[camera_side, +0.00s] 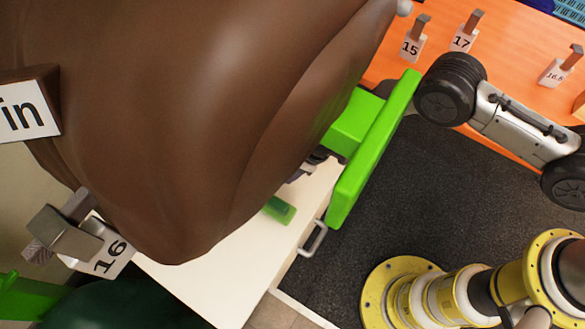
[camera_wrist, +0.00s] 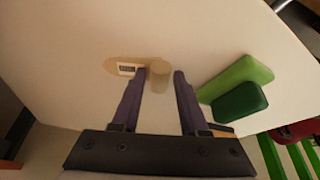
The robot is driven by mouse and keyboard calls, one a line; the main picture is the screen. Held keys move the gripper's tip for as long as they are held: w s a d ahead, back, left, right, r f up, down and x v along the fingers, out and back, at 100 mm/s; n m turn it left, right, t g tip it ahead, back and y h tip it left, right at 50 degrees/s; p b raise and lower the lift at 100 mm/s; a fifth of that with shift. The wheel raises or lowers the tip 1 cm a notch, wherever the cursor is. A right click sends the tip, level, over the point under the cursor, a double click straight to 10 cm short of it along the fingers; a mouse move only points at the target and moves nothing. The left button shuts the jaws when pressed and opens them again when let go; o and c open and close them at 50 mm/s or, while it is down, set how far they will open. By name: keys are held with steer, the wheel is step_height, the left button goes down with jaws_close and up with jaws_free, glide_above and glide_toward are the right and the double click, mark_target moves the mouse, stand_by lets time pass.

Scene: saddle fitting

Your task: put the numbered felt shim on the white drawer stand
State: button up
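The felt shim (camera_wrist: 112,65) is a thin tan oval on the white drawer stand top, seen in the wrist view. It bears a small white label, too small to read, and an upright tan peg (camera_wrist: 160,76). My gripper (camera_wrist: 160,74) is open, with its two purple fingers on either side of the peg and a small gap visible at the right finger. The white drawer stand (camera_side: 235,267) shows in the side view with a metal handle. There the brown saddle hides the shim and most of my gripper.
The large brown saddle (camera_side: 190,110) fills the left of the side view. A green block (camera_side: 281,210) lies on the stand; the wrist view shows two green shapes (camera_wrist: 240,80) right of my fingers. Tags 15, 17 and 16.5 stand on the orange table (camera_side: 510,75). Tag 16 (camera_side: 108,258) is at lower left.

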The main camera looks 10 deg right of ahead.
steer(key=shift+o, duration=0.7)
steer(key=shift+r, duration=0.15)
steer(key=shift+r, duration=0.3)
steer(key=v, duration=1.1)
steer(key=shift+s+d, duration=0.15)
steer(key=shift+d, duration=0.15)
steer(key=shift+r, duration=0.15)
